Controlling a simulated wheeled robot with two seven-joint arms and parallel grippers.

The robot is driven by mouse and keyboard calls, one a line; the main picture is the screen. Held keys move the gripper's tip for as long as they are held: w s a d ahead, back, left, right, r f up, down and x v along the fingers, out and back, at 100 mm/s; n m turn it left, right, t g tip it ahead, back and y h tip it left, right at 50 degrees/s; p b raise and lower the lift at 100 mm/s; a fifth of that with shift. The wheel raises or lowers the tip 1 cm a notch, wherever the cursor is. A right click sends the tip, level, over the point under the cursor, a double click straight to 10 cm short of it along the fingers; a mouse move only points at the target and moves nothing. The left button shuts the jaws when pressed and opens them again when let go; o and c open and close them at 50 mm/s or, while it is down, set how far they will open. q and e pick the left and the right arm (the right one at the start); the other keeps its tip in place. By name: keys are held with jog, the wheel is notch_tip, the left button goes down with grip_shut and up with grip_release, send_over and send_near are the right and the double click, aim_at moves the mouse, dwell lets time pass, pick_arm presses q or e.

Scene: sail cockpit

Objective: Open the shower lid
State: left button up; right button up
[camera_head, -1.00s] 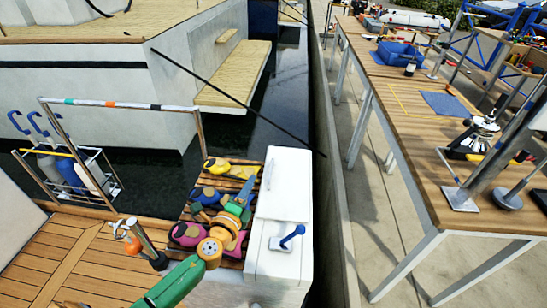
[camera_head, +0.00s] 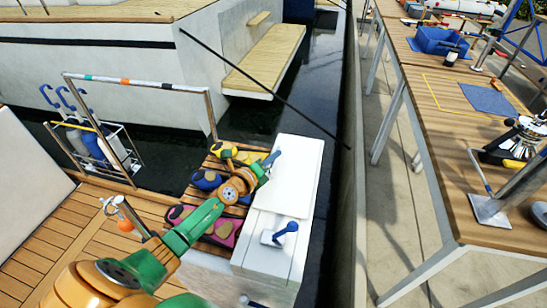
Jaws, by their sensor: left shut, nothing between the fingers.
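A white locker box stands at the dock-side edge of the deck. Its long white lid panel (camera_head: 298,170) lies flat on top and looks closed. A small white plate with a blue lever (camera_head: 286,229) sits on the lower step of the box. I cannot tell for certain which of these parts is the shower lid. My left arm, green and orange, reaches in from the lower left. My left gripper (camera_head: 273,158), with blue tips, is shut and empty beside the upper left edge of the lid panel. I cannot tell whether it touches it. My right gripper is out of view.
A metal rail frame (camera_head: 140,83) stands to the left. Dark water and a long dark pole (camera_head: 265,90) lie beyond. A wooden workbench (camera_head: 440,150) stands at right.

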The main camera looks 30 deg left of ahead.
pick_arm(q)
jog(key=shift+s+f, duration=0.1)
jog(key=shift+f, duration=0.2)
grip_shut()
